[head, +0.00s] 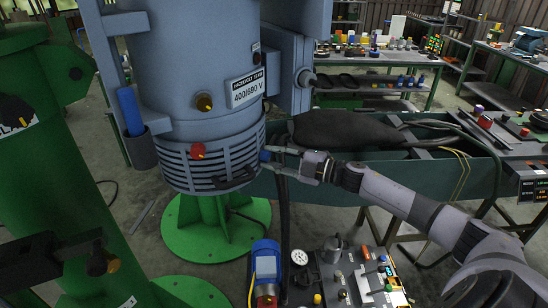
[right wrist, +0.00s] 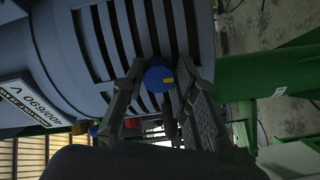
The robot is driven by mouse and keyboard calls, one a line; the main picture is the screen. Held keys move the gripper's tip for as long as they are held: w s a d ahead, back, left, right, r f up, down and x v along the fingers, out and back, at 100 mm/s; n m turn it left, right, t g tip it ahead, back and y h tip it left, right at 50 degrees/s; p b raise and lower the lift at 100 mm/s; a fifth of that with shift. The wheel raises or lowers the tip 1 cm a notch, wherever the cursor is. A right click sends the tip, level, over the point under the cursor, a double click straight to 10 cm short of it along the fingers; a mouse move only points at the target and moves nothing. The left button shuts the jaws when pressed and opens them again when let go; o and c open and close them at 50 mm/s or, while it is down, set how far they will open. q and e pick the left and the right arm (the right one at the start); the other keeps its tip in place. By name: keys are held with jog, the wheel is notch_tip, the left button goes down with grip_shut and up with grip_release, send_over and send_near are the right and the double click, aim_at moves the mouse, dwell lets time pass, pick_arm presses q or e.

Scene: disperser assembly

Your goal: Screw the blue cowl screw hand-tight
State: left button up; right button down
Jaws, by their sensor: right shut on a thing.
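The blue cowl screw (head: 264,156) sits at the right side of the slatted grey cowl (head: 205,168), at the lower end of the grey motor housing. My right gripper (head: 273,158) reaches it from the right, with its fingers on either side of the screw head. In the right wrist view the round blue head (right wrist: 158,78) with a yellow mark shows between the fingertips, against the slotted cowl. The gripper is shut on it. The screw's shank is hidden, so its depth cannot be seen. My left gripper is not in view.
A red screw (head: 197,151) is on the cowl's front. A green stand (head: 215,225) is below. A dark hose (head: 284,210) hangs by my right gripper. A green-framed bench (head: 340,165) lies behind my arm.

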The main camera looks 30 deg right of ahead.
jog(key=c, duration=1.3)
grip_release()
jog(key=shift+a, duration=0.15)
jog(key=shift+s+d, duration=0.35)
jog(key=shift+s, duration=0.1)
jog(key=v, duration=1.1)
